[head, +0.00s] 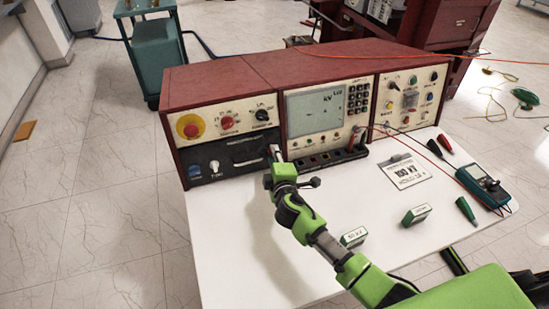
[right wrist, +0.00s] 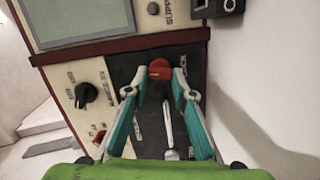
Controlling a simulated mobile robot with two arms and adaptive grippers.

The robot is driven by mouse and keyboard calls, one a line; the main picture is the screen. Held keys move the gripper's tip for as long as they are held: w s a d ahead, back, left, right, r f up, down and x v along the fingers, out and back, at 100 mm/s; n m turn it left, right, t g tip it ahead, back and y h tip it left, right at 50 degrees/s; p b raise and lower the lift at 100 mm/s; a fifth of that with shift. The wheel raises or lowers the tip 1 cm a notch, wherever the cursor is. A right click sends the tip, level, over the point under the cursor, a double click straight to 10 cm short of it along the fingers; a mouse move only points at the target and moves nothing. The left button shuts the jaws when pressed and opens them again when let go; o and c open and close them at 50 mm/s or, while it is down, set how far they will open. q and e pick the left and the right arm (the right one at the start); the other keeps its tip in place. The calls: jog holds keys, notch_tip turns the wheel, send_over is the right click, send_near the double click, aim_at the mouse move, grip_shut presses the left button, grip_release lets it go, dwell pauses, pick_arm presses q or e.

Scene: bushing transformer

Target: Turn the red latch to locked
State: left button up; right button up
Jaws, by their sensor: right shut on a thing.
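The red latch (right wrist: 160,69) sits near the top edge of a dark plate on the panel in the right wrist view. My right gripper (right wrist: 158,80) has its two teal fingers on either side of the latch, shut on it. In the head view, my right gripper (head: 273,153) is against the dark section at the lower front of the red console (head: 215,75). It hides the latch there. A silver lever-shaped piece (right wrist: 169,125) shows on the dark plate, between the fingers and below the latch. My left gripper is not in view.
The white table (head: 245,255) holds a 100 kV card (head: 403,170), small green blocks (head: 416,214), probes and a meter (head: 483,186). Its front left is clear.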

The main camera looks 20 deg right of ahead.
jog(key=shift+f+n, duration=0.15)
jog(key=shift+n, duration=0.95)
jog(key=o, duration=0.8)
jog(key=shift+o, duration=0.2)
jog(key=shift+s, duration=0.2)
jog(key=v, duration=1.1)
jog(key=shift+s+a, duration=0.15)
jog(key=shift+s, duration=0.3)
